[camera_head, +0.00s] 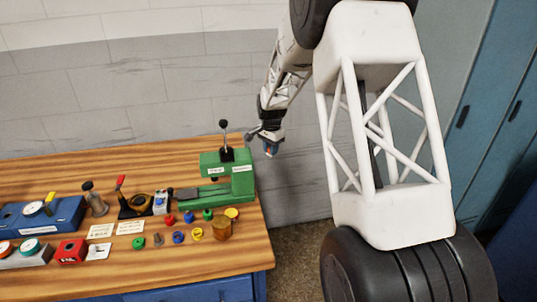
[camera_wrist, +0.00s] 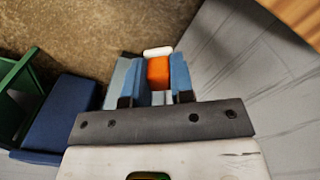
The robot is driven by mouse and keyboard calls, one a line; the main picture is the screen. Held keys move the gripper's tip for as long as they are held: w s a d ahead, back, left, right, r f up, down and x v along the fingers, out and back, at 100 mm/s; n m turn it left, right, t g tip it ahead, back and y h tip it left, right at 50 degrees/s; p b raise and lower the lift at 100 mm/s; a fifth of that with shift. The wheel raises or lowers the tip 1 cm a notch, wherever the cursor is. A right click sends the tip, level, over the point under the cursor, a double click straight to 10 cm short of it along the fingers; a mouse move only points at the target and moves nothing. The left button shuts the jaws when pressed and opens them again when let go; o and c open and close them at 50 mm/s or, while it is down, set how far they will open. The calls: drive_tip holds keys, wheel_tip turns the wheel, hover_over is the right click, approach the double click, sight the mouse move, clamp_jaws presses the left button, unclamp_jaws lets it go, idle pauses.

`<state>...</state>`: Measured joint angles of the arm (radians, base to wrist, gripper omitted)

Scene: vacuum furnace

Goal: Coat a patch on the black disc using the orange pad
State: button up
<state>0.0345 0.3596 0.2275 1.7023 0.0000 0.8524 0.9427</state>
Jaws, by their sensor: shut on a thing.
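My gripper (camera_head: 270,148) is in the air to the right of the green press (camera_head: 240,186), off the bench's right end. In the wrist view my gripper (camera_wrist: 158,82) is shut on an orange pad (camera_wrist: 158,73) with a white end, held between its blue fingers. In the head view the pad is too small to make out clearly. I cannot pick out the black disc with certainty. A dark flat piece (camera_head: 187,194) lies at the left foot of the press, and a small dark round piece (camera_head: 158,240) lies on the bench.
The wooden bench (camera_head: 150,275) holds several small coloured caps, an amber jar (camera_head: 222,228), a red box (camera_head: 71,252) and a blue device (camera_head: 62,216). The press lever (camera_head: 224,135) stands up near my gripper. Blue lockers (camera_head: 485,110) stand at right.

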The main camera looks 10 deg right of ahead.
drive_tip(key=s+a+r+m, duration=0.2)
drive_tip(key=s+a+r, duration=0.15)
drive_tip(key=s, duration=0.35)
drive_tip(key=s+a+r+m, duration=0.2)
drive_tip(key=s+a+r, duration=0.1)
drive_tip(key=s+r, duration=0.3)
drive_tip(key=s+a+r+m, duration=0.2)
drive_tip(key=s+a+r, duration=0.1)
drive_tip(key=s, duration=0.5)
approach(231, 213)
drive_tip(key=shift+m, duration=0.4)
drive_tip(key=shift+f, duration=0.1)
drive_tip(key=shift+f, duration=2.85)
drive_tip(key=shift+f, duration=0.55)
idle(0.7)
